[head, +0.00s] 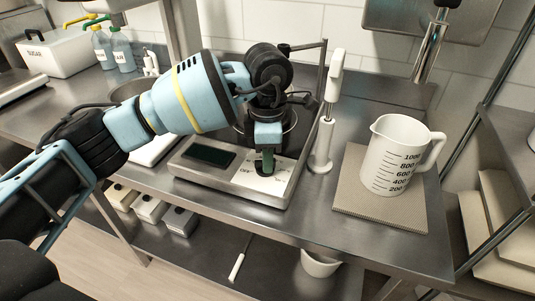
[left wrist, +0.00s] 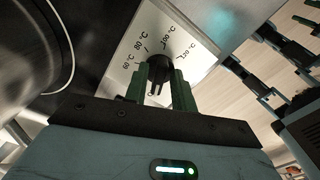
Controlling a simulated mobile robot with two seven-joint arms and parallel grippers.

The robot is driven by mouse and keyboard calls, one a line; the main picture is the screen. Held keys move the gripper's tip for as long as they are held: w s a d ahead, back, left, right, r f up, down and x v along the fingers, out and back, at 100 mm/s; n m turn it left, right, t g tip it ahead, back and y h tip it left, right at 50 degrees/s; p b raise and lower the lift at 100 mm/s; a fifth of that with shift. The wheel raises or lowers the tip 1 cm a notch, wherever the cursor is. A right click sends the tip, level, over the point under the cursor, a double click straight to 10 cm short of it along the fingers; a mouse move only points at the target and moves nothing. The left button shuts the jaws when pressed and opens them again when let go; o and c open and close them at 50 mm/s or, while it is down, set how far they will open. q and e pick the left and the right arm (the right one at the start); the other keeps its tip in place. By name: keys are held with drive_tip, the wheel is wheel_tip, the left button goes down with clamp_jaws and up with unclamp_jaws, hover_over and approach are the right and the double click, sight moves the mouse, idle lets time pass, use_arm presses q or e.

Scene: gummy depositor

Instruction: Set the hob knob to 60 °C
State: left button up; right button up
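The hob (head: 215,182) is a metal unit with a dark display and a white dial plate (head: 282,173) at its front right. In the left wrist view the black hob knob (left wrist: 158,69) sits on the dial plate, with marks for 60, 80, 100 and 120 °C around it. My left gripper (head: 266,163) points down at the dial. In the left wrist view its green fingers (left wrist: 158,84) stand on both sides of the knob and appear closed on it. The knob's pointer cannot be made out. My right gripper is not in view.
A white measuring jug (head: 392,160) stands on a beige mat (head: 365,207) farther right. A pot (head: 243,134) sits on the hob behind my gripper. Bottles (head: 122,50) and a sugar bin (head: 55,53) are back left.

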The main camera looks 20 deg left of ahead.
use_arm(q)
clamp_jaws()
drive_tip(key=shift+m, duration=0.3)
drive_tip(key=m, duration=0.3)
drive_tip(key=shift+s, duration=0.1)
drive_tip(key=m, duration=0.4)
drive_tip(key=shift+s+b, duration=0.1)
drive_tip(key=shift+b, duration=0.3)
drive_tip(key=m+b, duration=0.1)
drive_tip(key=m, duration=0.3)
drive_tip(key=shift+f+m, duration=0.1)
drive_tip(key=shift+m, duration=0.2)
drive_tip(key=m, duration=0.2)
drive_tip(key=m+b, duration=0.1)
drive_tip(key=m, duration=0.2)
drive_tip(key=shift+s+a+m, duration=0.15)
drive_tip(key=shift+m, duration=0.15)
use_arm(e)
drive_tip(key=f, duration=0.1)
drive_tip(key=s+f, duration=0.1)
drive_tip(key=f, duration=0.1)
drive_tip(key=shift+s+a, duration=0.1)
